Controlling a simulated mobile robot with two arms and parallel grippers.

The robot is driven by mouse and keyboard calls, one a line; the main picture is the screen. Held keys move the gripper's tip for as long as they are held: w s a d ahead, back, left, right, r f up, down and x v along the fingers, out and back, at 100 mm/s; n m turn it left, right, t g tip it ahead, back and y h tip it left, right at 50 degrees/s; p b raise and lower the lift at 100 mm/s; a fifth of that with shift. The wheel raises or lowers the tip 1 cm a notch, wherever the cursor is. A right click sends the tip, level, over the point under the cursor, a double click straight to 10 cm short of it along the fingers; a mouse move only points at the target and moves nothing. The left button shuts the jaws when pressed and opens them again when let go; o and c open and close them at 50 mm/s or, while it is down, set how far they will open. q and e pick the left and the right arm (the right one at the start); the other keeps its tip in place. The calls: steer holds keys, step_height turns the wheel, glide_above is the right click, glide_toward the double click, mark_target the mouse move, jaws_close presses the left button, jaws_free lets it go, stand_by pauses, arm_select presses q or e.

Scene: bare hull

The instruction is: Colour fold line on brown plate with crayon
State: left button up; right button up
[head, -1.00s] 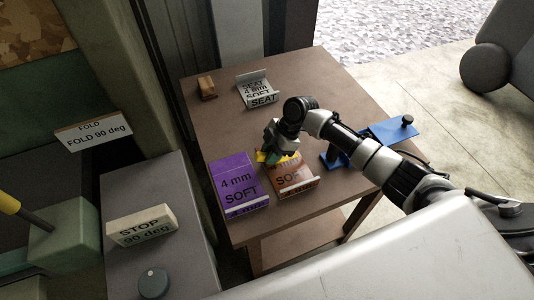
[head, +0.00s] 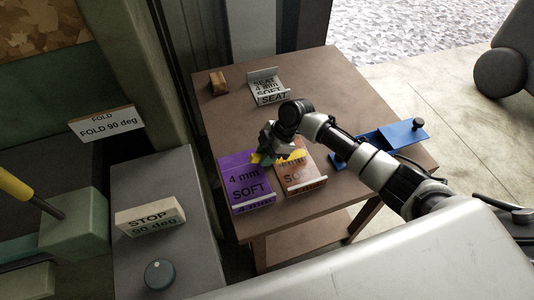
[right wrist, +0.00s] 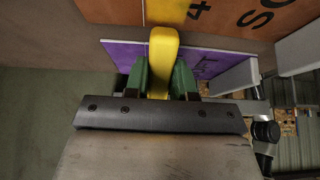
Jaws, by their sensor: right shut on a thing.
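The brown plate (head: 303,177), orange-brown in colour and marked SOFT, lies on the table with a raised strip at its near edge. It also shows in the right wrist view (right wrist: 225,14) along the top. The yellow crayon (head: 293,157) is thick and held crosswise; its tip end reaches over the brown plate. My right gripper (head: 266,157), with green fingers, is shut on the crayon, which also shows between the fingers in the right wrist view (right wrist: 163,55). I cannot tell whether the crayon touches the plate. My left gripper is out of view.
A purple plate (head: 244,178) marked 4 mm SOFT lies left of the brown one, beneath the gripper. A SEAT holder (head: 268,83) and small brown block (head: 218,82) sit at the back. A blue fixture (head: 385,140) stands right. A STOP block (head: 150,219) is on the grey bench.

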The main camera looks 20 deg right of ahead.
steer(key=shift+r+p, duration=2.85)
steer(key=shift+r, duration=0.7)
steer(key=shift+f, duration=0.25)
steer(key=shift+f+b, duration=2.35)
steer(key=shift+f, duration=0.4)
steer(key=shift+f+b, duration=0.45)
steer(key=shift+f, duration=0.15)
